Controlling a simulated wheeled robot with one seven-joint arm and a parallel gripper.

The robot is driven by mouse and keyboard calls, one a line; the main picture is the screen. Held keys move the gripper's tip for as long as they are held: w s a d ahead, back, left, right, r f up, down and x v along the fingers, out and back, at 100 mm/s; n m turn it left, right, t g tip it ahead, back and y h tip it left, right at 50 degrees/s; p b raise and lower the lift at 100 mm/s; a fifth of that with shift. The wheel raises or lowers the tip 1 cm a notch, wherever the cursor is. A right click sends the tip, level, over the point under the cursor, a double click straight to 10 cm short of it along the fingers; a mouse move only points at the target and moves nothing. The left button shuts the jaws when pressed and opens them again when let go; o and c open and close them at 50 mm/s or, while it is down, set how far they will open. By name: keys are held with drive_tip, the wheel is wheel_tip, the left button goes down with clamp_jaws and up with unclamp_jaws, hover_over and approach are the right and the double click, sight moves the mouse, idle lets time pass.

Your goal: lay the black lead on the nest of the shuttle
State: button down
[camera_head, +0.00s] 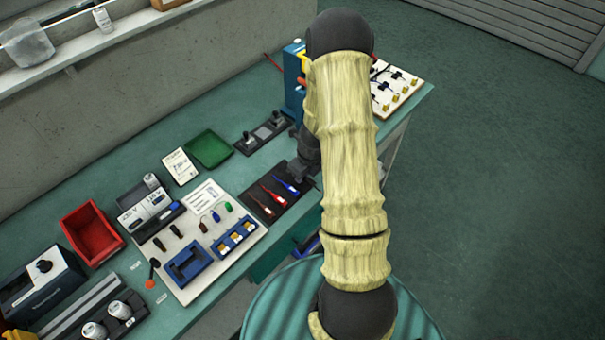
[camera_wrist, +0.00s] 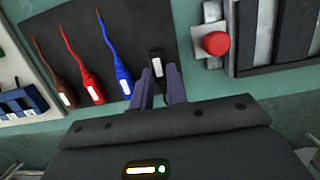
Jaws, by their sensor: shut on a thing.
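My gripper (camera_wrist: 158,82) is shut on the black lead (camera_wrist: 155,55), a small dark body with a white label between the fingertips in the wrist view. The lead's thin end is hard to make out. In the head view my arm hides most of my gripper, and the lead cannot be seen. No part can be surely told as the shuttle or its nest; a grey and black fixture (camera_wrist: 264,40) stands to the right of my gripper.
A dark mat (camera_wrist: 72,22) left of my gripper holds brown (camera_wrist: 62,88), red (camera_wrist: 90,85) and blue (camera_wrist: 121,75) leads. A red button (camera_wrist: 216,43) stands close right. A black plate with posts (camera_head: 250,142) and a green tray (camera_head: 208,149) lie beyond the mat.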

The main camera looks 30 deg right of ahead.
drive_tip(key=shift+w+p+v, duration=0.15)
drive_tip(key=shift+p+v, duration=0.65)
drive_tip(key=shift+v, duration=0.05)
drive_tip(key=shift+w+p+v, duration=0.2)
drive_tip(key=shift+p+v, duration=0.6)
drive_tip(key=shift+v, duration=0.1)
drive_tip(key=shift+w+p+v, duration=0.15)
drive_tip(key=shift+p+v, duration=0.65)
drive_tip(key=shift+v, duration=0.05)
drive_tip(key=shift+a+r, duration=0.1)
drive_tip(key=shift+a, duration=0.1)
